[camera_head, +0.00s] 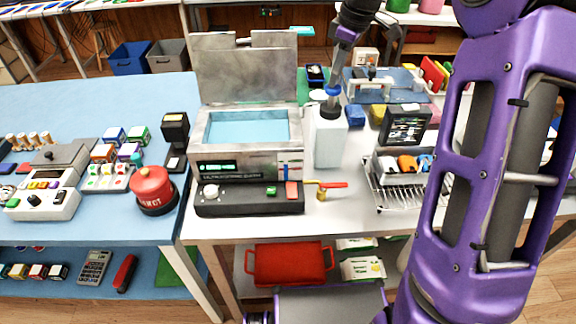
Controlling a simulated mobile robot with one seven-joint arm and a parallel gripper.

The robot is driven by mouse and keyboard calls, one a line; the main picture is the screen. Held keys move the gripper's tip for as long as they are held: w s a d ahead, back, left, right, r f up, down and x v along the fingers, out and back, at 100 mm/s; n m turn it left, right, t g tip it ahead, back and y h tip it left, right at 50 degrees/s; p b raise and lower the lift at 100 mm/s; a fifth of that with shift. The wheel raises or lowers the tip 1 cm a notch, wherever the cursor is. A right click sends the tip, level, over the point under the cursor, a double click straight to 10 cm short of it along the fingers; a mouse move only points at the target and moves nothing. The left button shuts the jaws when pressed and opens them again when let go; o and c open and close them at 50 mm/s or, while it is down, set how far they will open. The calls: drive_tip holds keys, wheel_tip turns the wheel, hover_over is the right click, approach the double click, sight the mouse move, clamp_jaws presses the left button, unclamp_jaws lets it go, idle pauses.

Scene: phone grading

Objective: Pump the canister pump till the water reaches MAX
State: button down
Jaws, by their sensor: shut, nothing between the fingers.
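The canister (330,142) is a white bottle standing upright on the table, right of the cleaner. Its blue pump head (332,92) is on top. My gripper (338,70) points down from above, shut and empty, with its tips right over the pump head. I cannot tell whether they touch it. The grey bath cleaner (207,140) stands left of the canister with its lid raised. Light blue water (245,128) shows inside its basin. A small blue and red strip (284,170) is on its front right; the MAX mark is too small to read.
A black control panel (248,199) lies in front of the cleaner, with a red-handled valve (328,186) beside it. A wire rack (398,190) and a small dark screen (405,125) stand right of the canister. My purple arm covers the right side.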

sight(334, 89)
drive_tip(key=shift+d+b+x, duration=0.15)
drive_tip(key=shift+b+x, duration=0.35)
drive_tip(key=shift+x, duration=0.4)
drive_tip(key=shift+d+b+x, duration=0.15)
drive_tip(key=shift+b+x, duration=0.3)
drive_tip(key=shift+x, duration=0.4)
drive_tip(key=shift+s, duration=0.25)
drive_tip(key=p+v, duration=0.2)
drive_tip(key=a+p+v, duration=0.1)
drive_tip(key=p+v, duration=0.1)
drive_tip(key=v, duration=0.1)
drive_tip(key=p+v, duration=0.2)
drive_tip(key=p, duration=0.1)
drive_tip(key=shift+w+a+r, duration=0.1)
drive_tip(key=shift+w+r, duration=0.3)
drive_tip(key=shift+w, duration=0.05)
